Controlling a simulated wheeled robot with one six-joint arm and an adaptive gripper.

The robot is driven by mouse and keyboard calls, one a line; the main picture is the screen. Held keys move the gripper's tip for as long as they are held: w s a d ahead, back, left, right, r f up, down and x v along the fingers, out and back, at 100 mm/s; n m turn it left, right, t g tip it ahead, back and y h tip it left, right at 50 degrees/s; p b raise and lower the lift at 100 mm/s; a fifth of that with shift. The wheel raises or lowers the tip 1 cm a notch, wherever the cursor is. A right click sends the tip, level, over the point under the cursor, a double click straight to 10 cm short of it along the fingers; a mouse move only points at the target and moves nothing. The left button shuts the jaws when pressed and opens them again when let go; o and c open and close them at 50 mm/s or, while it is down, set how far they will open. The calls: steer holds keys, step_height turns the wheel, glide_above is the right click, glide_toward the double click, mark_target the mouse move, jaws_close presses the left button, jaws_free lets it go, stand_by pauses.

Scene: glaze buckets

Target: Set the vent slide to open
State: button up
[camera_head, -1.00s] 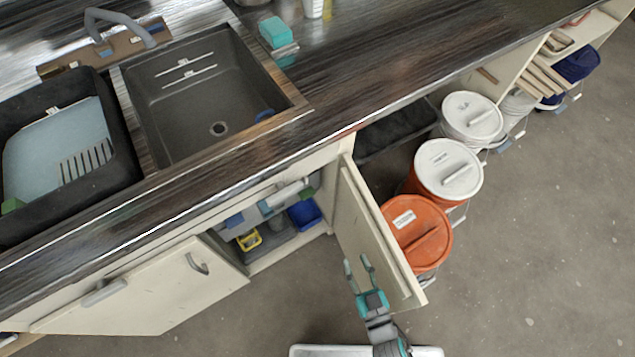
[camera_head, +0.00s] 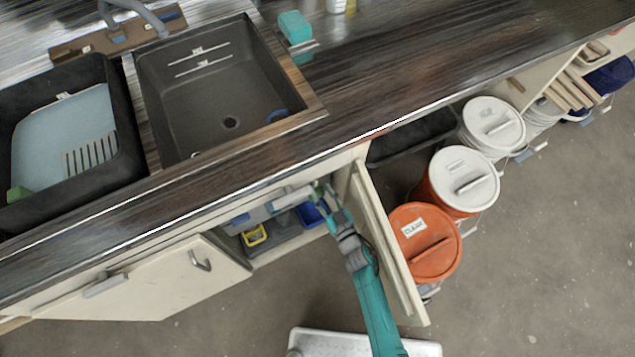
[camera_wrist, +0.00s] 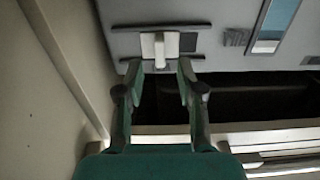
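The vent slide (camera_wrist: 160,46) shows in the wrist view as a pale tab between two dark rails on a grey panel (camera_wrist: 215,18). A dark square lies just right of the tab. My gripper (camera_wrist: 159,68) is open, with one finger toward each side of the tab and nothing held. The fingertips overlap the tab's lower edge in the picture; I cannot tell whether they touch it. In the head view my gripper (camera_head: 324,190) reaches into the open cabinet under the sink, and the slide cannot be made out there.
The open cabinet door (camera_head: 385,245) stands close to the right of my arm. The other door (camera_head: 150,285) is open at the left. A blue bin (camera_head: 308,214) and a yellow item (camera_head: 254,236) sit inside. An orange bucket (camera_head: 430,255) and white-lidded buckets stand right of the door.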

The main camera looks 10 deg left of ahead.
mark_target(317, 183)
steer(key=shift+x, duration=2.05)
jaws_close()
